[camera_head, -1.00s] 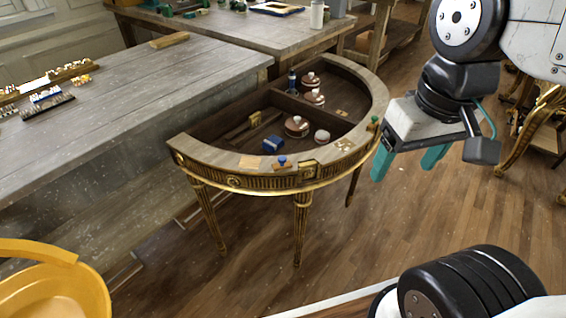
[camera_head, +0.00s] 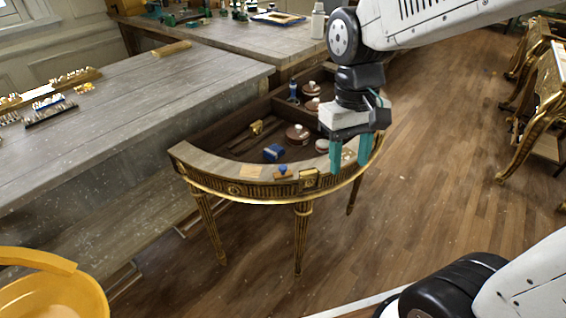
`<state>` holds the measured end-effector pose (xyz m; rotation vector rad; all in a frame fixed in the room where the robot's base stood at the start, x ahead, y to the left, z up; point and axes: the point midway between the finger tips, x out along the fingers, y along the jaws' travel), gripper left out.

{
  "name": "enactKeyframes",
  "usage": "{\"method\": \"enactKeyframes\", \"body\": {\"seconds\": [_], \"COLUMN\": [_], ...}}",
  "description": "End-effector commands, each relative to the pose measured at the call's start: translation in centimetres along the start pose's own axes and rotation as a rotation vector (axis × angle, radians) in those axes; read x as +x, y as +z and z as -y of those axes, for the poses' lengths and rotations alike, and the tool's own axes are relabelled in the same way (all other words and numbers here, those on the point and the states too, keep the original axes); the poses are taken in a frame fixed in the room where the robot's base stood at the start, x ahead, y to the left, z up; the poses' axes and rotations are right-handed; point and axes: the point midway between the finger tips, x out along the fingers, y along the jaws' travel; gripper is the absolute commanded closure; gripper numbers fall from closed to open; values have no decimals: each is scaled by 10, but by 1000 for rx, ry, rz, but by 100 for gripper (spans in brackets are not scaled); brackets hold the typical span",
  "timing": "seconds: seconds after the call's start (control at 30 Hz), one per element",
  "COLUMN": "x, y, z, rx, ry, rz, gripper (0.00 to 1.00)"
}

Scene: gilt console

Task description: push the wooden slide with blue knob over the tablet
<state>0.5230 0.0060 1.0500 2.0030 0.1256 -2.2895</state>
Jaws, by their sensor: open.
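The wooden slide with the blue knob (camera_head: 283,171) sits on the front rim of the half-round gilt console (camera_head: 208,162). A pale flat wooden patch, perhaps the tablet (camera_head: 247,172), lies on the rim to the left of the slide, apart from it. A gold square piece (camera_head: 309,179) is on the rim to the right of the slide. My gripper (camera_head: 349,166) has teal fingers that point down, spread and empty. It is over the right front part of the console, to the right of the slide, and hides part of the rim there.
Inside the console are a blue box (camera_head: 273,152), a red-brown lidded pot (camera_head: 297,135), a dark bottle (camera_head: 293,92) and other pots. A grey workbench (camera_head: 110,110) stands at the left. A yellow bucket (camera_head: 55,295) is at bottom left. The floor in front is clear.

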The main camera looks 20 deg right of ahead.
Motion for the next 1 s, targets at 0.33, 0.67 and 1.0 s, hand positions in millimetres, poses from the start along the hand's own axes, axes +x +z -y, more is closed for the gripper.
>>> {"method": "enactKeyframes", "body": {"seconds": [0.33,0.67,1.0], "x": [62,72,122], "y": [-136,-218,-224], "z": [35,49,49], "rx": [-89,-108,-108], "ry": [11,5,5], "rz": [26,-131,-131], "gripper": [55,55,55]}}
